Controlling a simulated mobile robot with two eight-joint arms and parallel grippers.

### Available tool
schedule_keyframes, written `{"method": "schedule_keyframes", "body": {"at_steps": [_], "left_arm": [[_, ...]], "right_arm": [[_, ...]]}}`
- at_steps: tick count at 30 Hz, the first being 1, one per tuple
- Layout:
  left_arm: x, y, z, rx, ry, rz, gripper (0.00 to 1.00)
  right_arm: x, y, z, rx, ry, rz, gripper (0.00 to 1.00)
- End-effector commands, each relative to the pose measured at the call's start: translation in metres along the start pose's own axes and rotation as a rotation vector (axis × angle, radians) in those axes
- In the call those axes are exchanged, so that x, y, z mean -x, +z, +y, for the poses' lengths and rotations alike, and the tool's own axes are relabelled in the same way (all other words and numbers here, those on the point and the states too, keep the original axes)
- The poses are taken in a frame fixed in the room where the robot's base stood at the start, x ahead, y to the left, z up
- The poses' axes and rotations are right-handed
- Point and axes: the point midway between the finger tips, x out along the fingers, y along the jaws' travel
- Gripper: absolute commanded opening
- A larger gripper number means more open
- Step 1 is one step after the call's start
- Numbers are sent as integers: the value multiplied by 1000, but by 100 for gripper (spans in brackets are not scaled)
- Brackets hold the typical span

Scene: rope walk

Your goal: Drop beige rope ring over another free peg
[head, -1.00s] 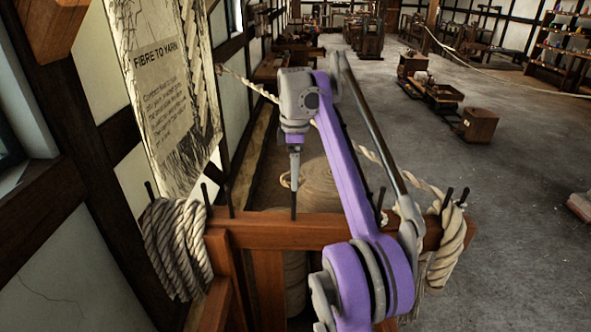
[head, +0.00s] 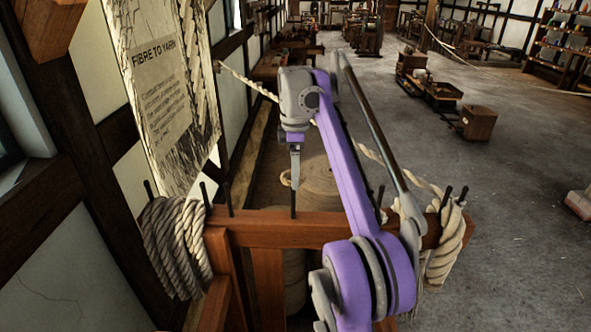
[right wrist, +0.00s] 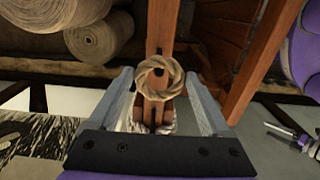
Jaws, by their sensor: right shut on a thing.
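My right gripper (head: 294,180) points down over the wooden rail (head: 325,231) of the peg rack. It is shut on the beige rope ring (right wrist: 146,88), which lies between its two fingertips in the right wrist view (right wrist: 159,78). In the head view only a small edge of the ring (head: 286,180) shows beside the fingers. A dark peg (head: 293,205) stands on the rail right below the gripper. The rail and a dark spot show through the ring's hole; I cannot tell whether the peg is inside it. My left gripper is out of view.
A thick rope coil (head: 175,245) hangs at the rack's left end, another (head: 447,245) at its right end. Other dark pegs (head: 228,200) stand along the rail. Large twine rolls (head: 320,180) lie behind. The wall with a poster (head: 165,95) is close on the left.

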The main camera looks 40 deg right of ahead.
Motion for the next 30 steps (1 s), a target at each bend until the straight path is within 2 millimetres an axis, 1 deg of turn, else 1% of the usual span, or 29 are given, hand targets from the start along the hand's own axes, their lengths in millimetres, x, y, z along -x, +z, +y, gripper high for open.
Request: {"method": "schedule_keyframes", "body": {"at_steps": [30], "left_arm": [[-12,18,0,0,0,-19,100]], "right_arm": [[-32,0,0,0,-1,0,31]]}}
